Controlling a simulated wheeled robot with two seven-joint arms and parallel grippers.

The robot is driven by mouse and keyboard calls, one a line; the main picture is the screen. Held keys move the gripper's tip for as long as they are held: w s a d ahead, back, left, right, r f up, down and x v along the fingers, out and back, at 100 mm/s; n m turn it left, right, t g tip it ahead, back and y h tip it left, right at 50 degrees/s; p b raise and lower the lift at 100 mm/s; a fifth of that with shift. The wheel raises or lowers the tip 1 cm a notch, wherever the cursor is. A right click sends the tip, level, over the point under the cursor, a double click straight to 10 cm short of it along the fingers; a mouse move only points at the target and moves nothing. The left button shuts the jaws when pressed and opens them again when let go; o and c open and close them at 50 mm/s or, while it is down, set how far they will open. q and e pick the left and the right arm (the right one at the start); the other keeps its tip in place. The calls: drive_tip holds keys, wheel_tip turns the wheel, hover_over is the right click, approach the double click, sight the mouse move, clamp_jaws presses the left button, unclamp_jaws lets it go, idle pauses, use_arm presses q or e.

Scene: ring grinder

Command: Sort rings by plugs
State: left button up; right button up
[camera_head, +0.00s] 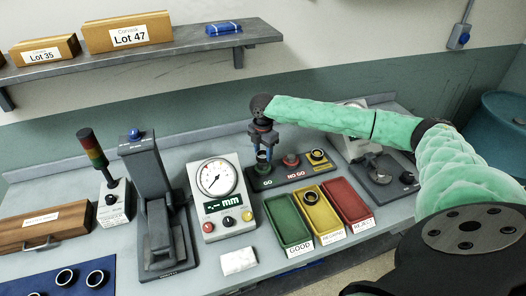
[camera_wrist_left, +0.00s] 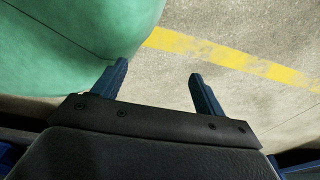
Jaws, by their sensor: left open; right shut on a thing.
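My right gripper (camera_head: 262,148) points down over the GO end of the dark plug block (camera_head: 280,180) and is shut on a dark ring (camera_head: 262,156). The ring is at the GO plug; I cannot tell whether it is around the plug. The red NO GO plug (camera_head: 291,160) stands beside it, with a gold-and-black piece (camera_head: 317,155) further right. One ring (camera_head: 310,196) lies in the yellow REGRIND bin (camera_head: 325,226). Dark rings (camera_head: 66,277) lie on the blue mat (camera_head: 104,266). My left gripper (camera_wrist_left: 158,86) is open and empty over the floor.
The green GOOD bin (camera_head: 288,222) and red REJECT bin (camera_head: 347,203) flank the yellow bin and look empty. A dial gauge (camera_head: 215,180), a grey press (camera_head: 160,215) and a signal light (camera_head: 92,150) stand left. A white block (camera_head: 238,262) lies in front.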

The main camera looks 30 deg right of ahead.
drive_tip(key=shift+f+b, duration=0.3)
drive_tip(key=shift+b, duration=0.05)
drive_tip(key=shift+f+b, duration=0.4)
drive_tip(key=shift+f, duration=1.25)
drive_tip(key=o, duration=0.9)
drive_tip(key=shift+c, duration=0.2)
drive_tip(key=shift+o, duration=1.3)
drive_tip(key=shift+r+b, duration=0.4)
drive_tip(key=shift+r, duration=0.05)
wheel_tip(320, 180, up, 2)
drive_tip(key=shift+r+b, duration=0.15)
drive_tip(key=shift+b, duration=0.45)
wheel_tip(320, 180, up, 3)
drive_tip(key=shift+r+b, duration=0.2)
drive_tip(key=shift+b, duration=0.35)
use_arm(q)
drive_tip(key=w+d+r, duration=0.2)
drive_tip(key=w+r, duration=0.1)
drive_tip(key=w, duration=0.7)
drive_tip(key=shift+w+d+r+t, duration=0.15)
drive_tip(key=shift+w+d+t, duration=0.15)
drive_tip(key=shift+w, duration=0.05)
use_arm(e)
drive_tip(key=shift+r, duration=0.6)
